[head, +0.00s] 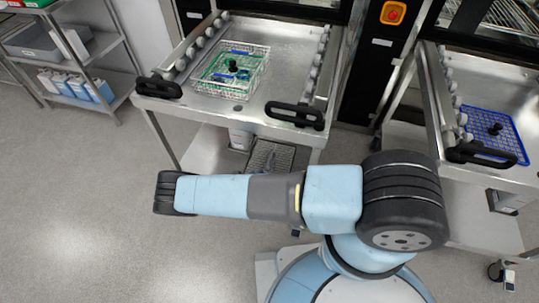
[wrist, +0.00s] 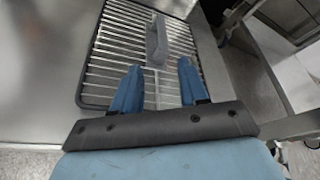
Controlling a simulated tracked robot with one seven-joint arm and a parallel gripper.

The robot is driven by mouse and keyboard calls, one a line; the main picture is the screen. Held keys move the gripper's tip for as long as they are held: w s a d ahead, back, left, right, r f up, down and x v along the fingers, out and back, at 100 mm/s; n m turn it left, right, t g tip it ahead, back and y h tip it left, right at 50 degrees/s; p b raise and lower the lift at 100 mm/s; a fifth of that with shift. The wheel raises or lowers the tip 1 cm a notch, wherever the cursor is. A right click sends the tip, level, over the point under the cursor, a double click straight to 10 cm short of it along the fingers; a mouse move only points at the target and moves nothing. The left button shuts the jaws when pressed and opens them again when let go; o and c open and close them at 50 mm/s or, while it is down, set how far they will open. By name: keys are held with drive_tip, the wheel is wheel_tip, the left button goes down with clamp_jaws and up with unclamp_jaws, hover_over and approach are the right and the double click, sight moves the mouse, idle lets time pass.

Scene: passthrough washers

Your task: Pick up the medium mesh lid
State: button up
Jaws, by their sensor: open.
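A dark-framed panel of thin metal bars with a raised grey handle (wrist: 157,42) fills the middle of the wrist view; its bars (wrist: 112,55) run crosswise. It looks like the barred panel (head: 262,156) on the lower level of the left cart in the head view. My gripper (wrist: 160,66) is open, its two blue fingers apart and empty, pointing toward the handle, which lies beyond the fingertips. A blue mesh panel with a black knob (head: 490,133) lies on the right cart. I cannot tell for sure which is the medium mesh lid.
A wire basket (head: 228,88) with green and blue contents and a black knob sits on the left cart's tray. Black cart handles (head: 295,115) stick out in front. A shelf rack (head: 70,68) with bottles stands at the left. The floor at lower left is clear.

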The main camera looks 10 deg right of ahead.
drive_tip(key=shift+w+d, duration=0.15)
drive_tip(key=shift+w, duration=0.2)
drive_tip(key=x, duration=1.4)
drive_tip(key=shift+d+r, duration=0.15)
drive_tip(key=shift+r, duration=0.1)
clamp_jaws()
